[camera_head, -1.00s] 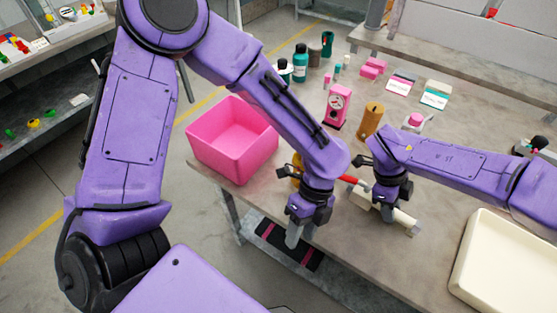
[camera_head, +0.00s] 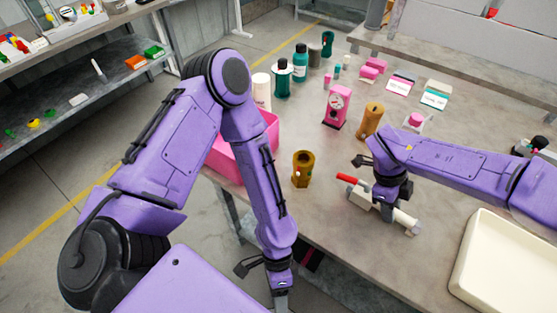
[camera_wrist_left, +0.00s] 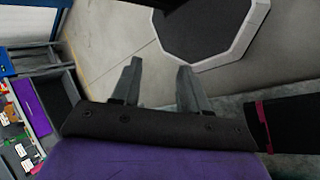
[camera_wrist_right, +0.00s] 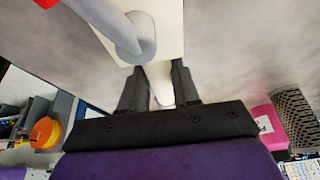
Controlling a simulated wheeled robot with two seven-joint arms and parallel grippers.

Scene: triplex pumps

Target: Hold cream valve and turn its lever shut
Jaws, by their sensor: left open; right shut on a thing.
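The cream valve (camera_head: 404,217) lies on the table near its front edge, with a red-handled lever (camera_head: 347,178) at its left end. My right gripper (camera_head: 388,203) is shut on the valve body from above. In the right wrist view the cream body (camera_wrist_right: 163,82) runs between the fingers, with the grey lever arm (camera_wrist_right: 122,35) across it. My left gripper (camera_head: 279,297) is off the table's front edge, well left of and apart from the valve. In the left wrist view its fingers (camera_wrist_left: 158,75) are open and empty, above the floor.
A pink bin (camera_head: 232,160) stands at the table's left end, partly behind my left arm. A brown-gold fitting (camera_head: 302,170) stands left of the valve. A cream tray (camera_head: 505,268) is at the right. Bottles, a pink gauge block (camera_head: 337,106) and a tan cylinder (camera_head: 370,121) stand behind.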

